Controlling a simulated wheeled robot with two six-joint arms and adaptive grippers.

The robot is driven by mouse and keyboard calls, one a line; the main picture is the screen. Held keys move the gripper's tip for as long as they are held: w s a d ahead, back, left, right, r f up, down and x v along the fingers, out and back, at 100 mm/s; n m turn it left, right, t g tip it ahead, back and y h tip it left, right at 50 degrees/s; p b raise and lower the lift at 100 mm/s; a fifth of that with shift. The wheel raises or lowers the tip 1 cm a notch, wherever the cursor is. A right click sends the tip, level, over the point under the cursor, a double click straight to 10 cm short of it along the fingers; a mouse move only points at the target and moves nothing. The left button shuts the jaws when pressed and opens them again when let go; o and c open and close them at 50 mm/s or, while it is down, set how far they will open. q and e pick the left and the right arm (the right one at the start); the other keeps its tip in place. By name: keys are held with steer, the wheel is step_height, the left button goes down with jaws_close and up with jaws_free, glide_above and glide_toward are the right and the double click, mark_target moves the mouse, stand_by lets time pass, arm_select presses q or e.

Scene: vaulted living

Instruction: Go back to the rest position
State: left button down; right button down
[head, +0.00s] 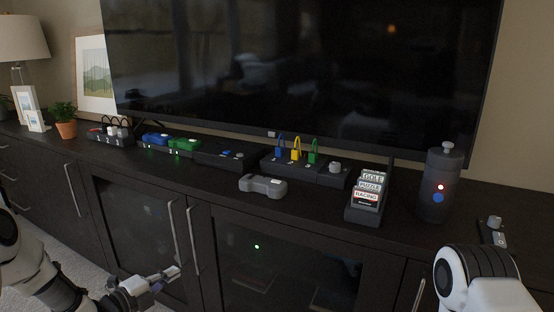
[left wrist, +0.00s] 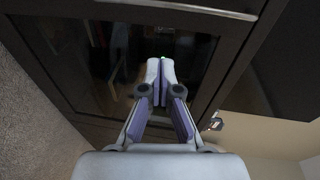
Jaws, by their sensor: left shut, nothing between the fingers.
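My left gripper (head: 172,276) is low in front of the dark cabinet (head: 225,222), below the level of its top, at the lower left of the head view. In the left wrist view its two fingers (left wrist: 160,75) meet at the tips, with nothing between them. Cabinet doors lie beyond the fingertips. My right arm (head: 475,275) shows at the lower right of the head view. Its gripper is out of the frame.
On the cabinet top stand a power strip (head: 110,138), a console with coloured plugs (head: 305,168), a grey controller (head: 263,186), a case rack (head: 366,200) and a dark cylinder (head: 440,185). A large television (head: 300,70) stands behind. Door handles (head: 193,240) stick out near my left gripper.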

arm_select(q)
steer(key=s+d+f+n+g+y, duration=0.2)
steer(key=s+d+f+n+g, duration=0.25)
steer(key=s+f, duration=0.55)
steer(key=s+d+f+n+g+y, duration=0.2)
steer(key=s+d+f+n+g, duration=0.3)
steer(key=s+f, duration=0.55)
steer(key=s+a+f+n+g+y, duration=0.1)
steer(key=s+a+n+g+y, duration=0.1)
steer(key=s+n, duration=0.65)
steer(key=s+a+f+n+g+y, duration=0.1)
steer(key=s+a+n+g+y, duration=0.3)
steer(key=s, duration=0.7)
step_height(320, 180, up, 35)
steer(key=d+n+t+h+p, duration=0.1)
steer(key=d+p, duration=0.1)
steer(key=p, duration=3.3)
steer(key=shift+w+d+r+n+h, duration=0.15)
steer(key=shift+d+n+h, duration=0.15)
steer(key=shift+n+h, duration=0.1)
